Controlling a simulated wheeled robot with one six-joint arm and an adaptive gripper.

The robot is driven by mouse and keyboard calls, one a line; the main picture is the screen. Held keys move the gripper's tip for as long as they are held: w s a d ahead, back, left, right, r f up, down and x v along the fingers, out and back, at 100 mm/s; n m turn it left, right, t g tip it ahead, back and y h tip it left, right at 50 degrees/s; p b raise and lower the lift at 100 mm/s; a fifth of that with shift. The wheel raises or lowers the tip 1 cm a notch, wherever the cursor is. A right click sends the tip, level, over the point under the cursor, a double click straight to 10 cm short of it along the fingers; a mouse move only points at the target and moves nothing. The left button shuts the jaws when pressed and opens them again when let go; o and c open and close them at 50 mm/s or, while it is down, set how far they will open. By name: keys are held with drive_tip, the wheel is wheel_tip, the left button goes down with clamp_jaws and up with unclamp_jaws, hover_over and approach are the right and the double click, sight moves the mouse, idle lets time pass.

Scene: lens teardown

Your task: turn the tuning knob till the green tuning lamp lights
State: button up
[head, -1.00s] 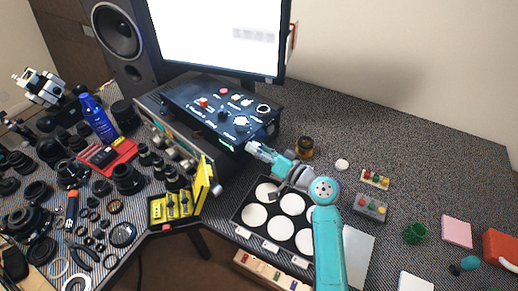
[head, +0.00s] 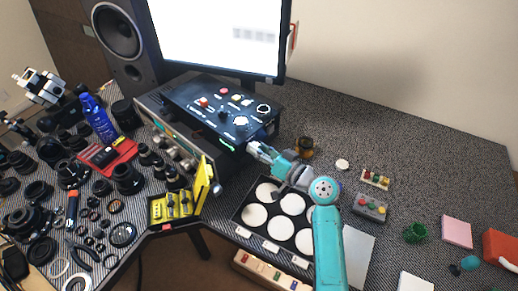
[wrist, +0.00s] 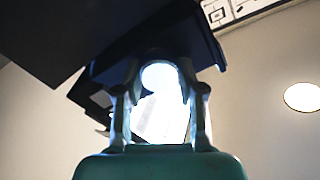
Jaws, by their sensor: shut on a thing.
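The black control box (head: 215,120) stands under the monitor, with knobs and small coloured caps on its sloping top. My gripper (head: 251,147) is at the box's right front edge. In the wrist view my gripper (wrist: 160,92) has a finger on each side of a pale, overexposed round thing (wrist: 158,75), apparently the tuning knob, below the dark box edge. The fingers are shut on it.
A tray of white discs (head: 256,215) lies just below my arm. An amber jar (head: 305,145) stands close right of my gripper. An open yellow case (head: 180,207) is at the front left edge. Lens parts crowd the left; the back right of the table is clear.

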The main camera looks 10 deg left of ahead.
drive_tip(key=shift+n, duration=1.7)
drive_tip(key=o, duration=1.1)
drive_tip(key=shift+o, duration=0.2)
drive_tip(key=v, duration=1.2)
drive_tip(key=shift+s, duration=0.1)
